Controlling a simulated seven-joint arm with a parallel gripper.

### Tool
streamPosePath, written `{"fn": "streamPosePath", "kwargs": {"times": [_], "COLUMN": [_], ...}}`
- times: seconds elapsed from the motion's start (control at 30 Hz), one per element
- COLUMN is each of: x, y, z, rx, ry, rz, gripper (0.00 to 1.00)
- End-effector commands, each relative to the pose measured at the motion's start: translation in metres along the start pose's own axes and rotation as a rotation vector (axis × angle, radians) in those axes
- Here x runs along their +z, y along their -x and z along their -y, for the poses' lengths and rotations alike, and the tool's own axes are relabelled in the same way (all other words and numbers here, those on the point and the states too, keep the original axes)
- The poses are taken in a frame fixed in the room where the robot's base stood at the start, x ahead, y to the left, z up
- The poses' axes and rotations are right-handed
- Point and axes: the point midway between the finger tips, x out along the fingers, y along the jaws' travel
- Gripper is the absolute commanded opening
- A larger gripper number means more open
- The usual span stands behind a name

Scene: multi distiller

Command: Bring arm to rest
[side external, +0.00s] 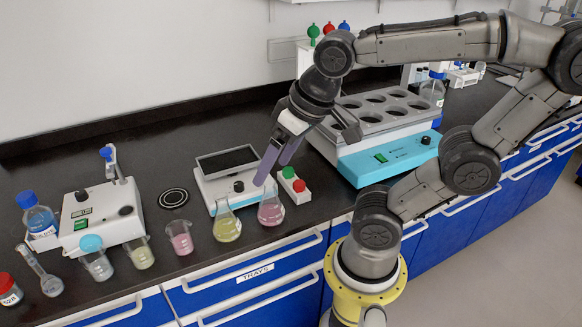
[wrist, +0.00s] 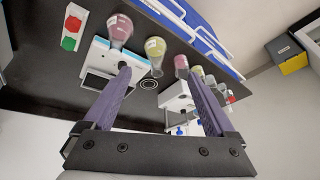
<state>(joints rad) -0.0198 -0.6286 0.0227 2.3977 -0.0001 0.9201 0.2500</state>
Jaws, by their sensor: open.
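My gripper (side external: 279,160) is open and empty, its purple fingers pointing down above the bench beside the scale. In the wrist view the two fingers of my gripper (wrist: 166,95) stand apart with nothing between them but bench and glassware farther off. The flask with pink liquid (side external: 271,207) stands on the bench in front of the fingertips, and it also shows in the wrist view (wrist: 120,30). The flask with yellow-green liquid (side external: 227,226) stands to its left. I cannot tell the exact height of the fingertips above the bench.
A scale (side external: 224,177), a red and green button box (side external: 295,187) and a blue heating bath (side external: 385,150) stand near my gripper. Several beakers, such as the pink one (side external: 180,239), line the front edge. A stirrer device (side external: 100,215) and a blue-capped bottle (side external: 38,218) stand left.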

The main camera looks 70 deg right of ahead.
Motion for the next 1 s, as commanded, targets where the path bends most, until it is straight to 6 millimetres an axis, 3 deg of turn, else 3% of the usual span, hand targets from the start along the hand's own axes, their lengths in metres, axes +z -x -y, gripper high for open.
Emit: {"fn": "streamPosePath", "kwargs": {"times": [0.1,0.23,1.0], "x": [0.018,0.027,0.027], "y": [0.003,0.003,0.003], "z": [-0.007,-0.01,-0.01], "rx": [-0.002,0.001,0.001], "ry": [0.145,0.222,0.233], "rz": [-0.045,-0.062,-0.063], "gripper": [0.9,0.9,0.9]}}
